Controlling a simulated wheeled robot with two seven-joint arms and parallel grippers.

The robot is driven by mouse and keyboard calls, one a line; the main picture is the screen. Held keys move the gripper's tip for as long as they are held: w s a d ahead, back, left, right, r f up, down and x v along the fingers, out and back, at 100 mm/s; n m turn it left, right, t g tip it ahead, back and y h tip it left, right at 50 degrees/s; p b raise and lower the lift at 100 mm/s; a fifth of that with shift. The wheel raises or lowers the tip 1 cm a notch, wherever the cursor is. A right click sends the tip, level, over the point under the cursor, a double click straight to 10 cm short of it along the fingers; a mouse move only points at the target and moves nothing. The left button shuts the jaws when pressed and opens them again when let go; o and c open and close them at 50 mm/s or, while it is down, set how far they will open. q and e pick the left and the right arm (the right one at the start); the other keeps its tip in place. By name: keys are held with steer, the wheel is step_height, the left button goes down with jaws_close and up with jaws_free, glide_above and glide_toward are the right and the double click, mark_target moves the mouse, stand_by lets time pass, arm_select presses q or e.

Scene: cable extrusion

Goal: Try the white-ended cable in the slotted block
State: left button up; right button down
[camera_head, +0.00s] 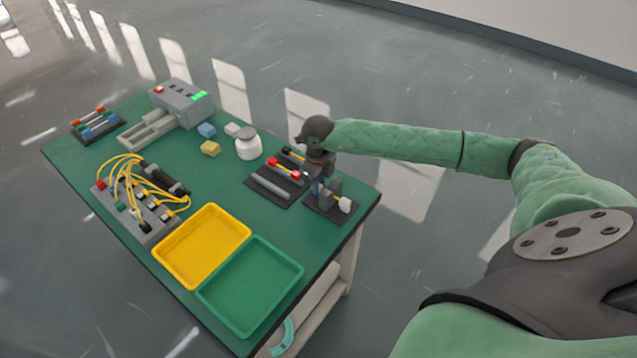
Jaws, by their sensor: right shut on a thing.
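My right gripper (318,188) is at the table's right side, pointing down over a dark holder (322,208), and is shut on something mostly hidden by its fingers. A white end (345,205) shows just to the lower right of the fingers; it appears to belong to the white-ended cable. I cannot tell whether the cable is clear of the holder. The light grey slotted block (146,130) lies at the back left, in front of a grey box (184,103) with a red button and a green light. My left gripper is not in view.
A red-ended cable (283,167) lies beside my right gripper. A white jar (248,145), yellow block (210,148) and blue block (207,130) stand mid-table. Yellow wiring (130,180), a yellow tray (240,218) and a green tray (292,262) fill the front. A rack (75,128) is far left.

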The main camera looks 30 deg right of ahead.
steer(key=c, duration=1.2)
jaws_free()
steer(key=shift+r, duration=0.1)
